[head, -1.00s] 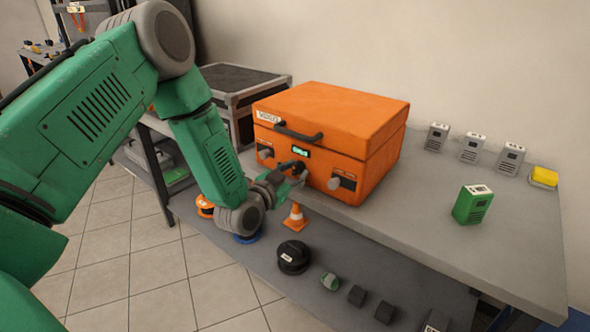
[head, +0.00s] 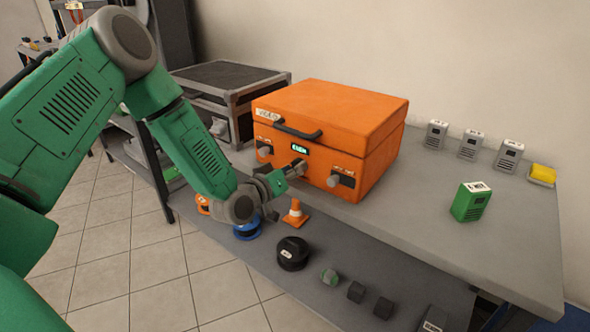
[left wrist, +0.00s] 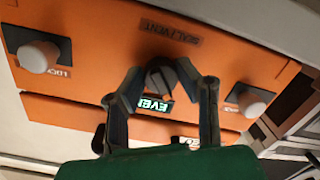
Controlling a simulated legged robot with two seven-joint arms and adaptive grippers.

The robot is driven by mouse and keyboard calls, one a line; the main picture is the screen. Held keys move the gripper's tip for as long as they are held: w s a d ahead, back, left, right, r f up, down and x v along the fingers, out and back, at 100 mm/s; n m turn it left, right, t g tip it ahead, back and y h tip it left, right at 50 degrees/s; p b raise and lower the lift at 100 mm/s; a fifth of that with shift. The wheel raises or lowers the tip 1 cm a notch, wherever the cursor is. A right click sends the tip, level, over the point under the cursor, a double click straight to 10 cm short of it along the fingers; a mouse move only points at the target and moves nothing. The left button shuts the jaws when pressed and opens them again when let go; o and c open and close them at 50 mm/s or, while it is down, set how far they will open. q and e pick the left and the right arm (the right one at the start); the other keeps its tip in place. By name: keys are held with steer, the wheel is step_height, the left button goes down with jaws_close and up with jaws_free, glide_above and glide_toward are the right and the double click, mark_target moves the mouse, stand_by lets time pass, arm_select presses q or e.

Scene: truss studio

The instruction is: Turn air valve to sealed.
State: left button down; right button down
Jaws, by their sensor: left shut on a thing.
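The air valve is a dark knob (left wrist: 158,82) on the front of an orange case (head: 330,105). In the left wrist view the case appears upside down, with a SEAL/VENT label (left wrist: 173,32) near the knob. My left gripper (head: 294,169) reaches the case front from the left. In the left wrist view its fingers (left wrist: 163,80) are closed around the knob, one on each side. The knob is mostly hidden by the gripper in the head view, and its exact pointing is hard to read. My right gripper is not in view.
A lit green display (head: 299,148) and two latches, one of them on the right (head: 341,180), are on the case front. A green device (head: 472,202), several grey devices and a yellow block (head: 542,175) stand on the bench. A small cone (head: 295,212) stands on the lower shelf.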

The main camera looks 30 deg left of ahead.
arm_select(q)
steer(key=shift+s+f+n, duration=0.1)
steer(key=shift+f+n, duration=0.15)
steer(key=shift+n, duration=0.25)
steer(key=c, duration=1.3)
jaws_free()
steer(key=shift+o, duration=0.6)
steer(key=shift+a, duration=0.1)
steer(key=shift+r, duration=0.1)
steer(key=s+a+r, duration=0.1)
steer(key=s, duration=1)
steer(key=shift+s, duration=0.4)
